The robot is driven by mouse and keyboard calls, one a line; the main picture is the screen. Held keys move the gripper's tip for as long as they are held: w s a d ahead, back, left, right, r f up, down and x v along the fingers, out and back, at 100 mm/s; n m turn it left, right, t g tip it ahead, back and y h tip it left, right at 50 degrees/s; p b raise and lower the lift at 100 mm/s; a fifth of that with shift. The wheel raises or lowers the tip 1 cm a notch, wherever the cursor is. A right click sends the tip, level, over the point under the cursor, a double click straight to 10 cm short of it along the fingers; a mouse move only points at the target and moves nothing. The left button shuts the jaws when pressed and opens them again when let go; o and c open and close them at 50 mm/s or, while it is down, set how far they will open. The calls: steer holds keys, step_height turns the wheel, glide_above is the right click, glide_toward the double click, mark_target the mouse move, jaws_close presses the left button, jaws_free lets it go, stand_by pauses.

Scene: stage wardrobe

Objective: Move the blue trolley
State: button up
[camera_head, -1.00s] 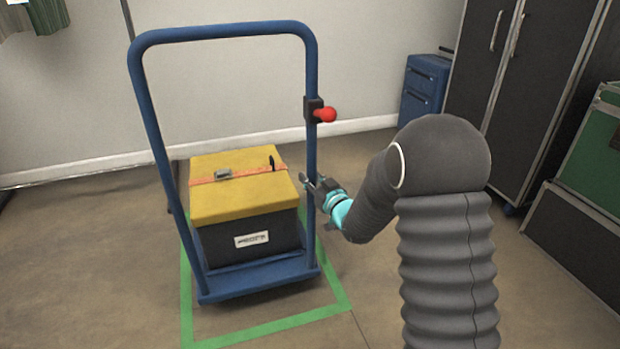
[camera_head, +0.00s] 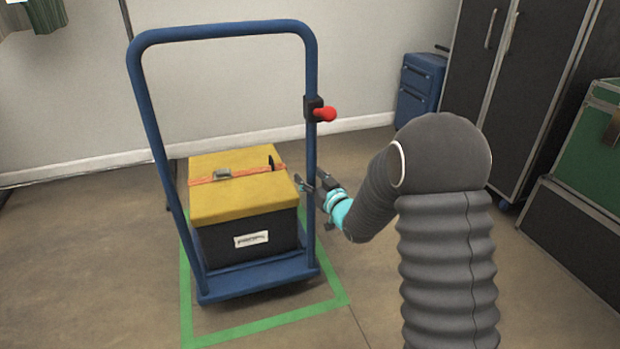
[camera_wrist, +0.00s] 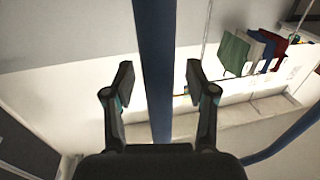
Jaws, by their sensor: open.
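The blue trolley (camera_head: 258,284) stands inside a green floor outline, with its tall blue handle frame (camera_head: 222,32) upright. A dark box with a yellow lid (camera_head: 238,197) sits on its deck, with an orange strap across the lid. A red knob (camera_head: 324,114) on a black clamp is on the right post. My gripper (camera_head: 311,186) is at that post below the knob, and it is open. In the wrist view, the blue post (camera_wrist: 155,65) runs between the spread fingers of my gripper (camera_wrist: 159,85), with gaps on both sides.
Green tape (camera_head: 283,323) marks the floor around the trolley. A blue suitcase (camera_head: 420,88) stands by the back wall, beside a dark cabinet (camera_head: 520,85). Green and black cases (camera_head: 590,165) are at the right. The floor left of the trolley is clear.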

steer(key=shift+s, duration=0.1)
steer(key=v, duration=1.2)
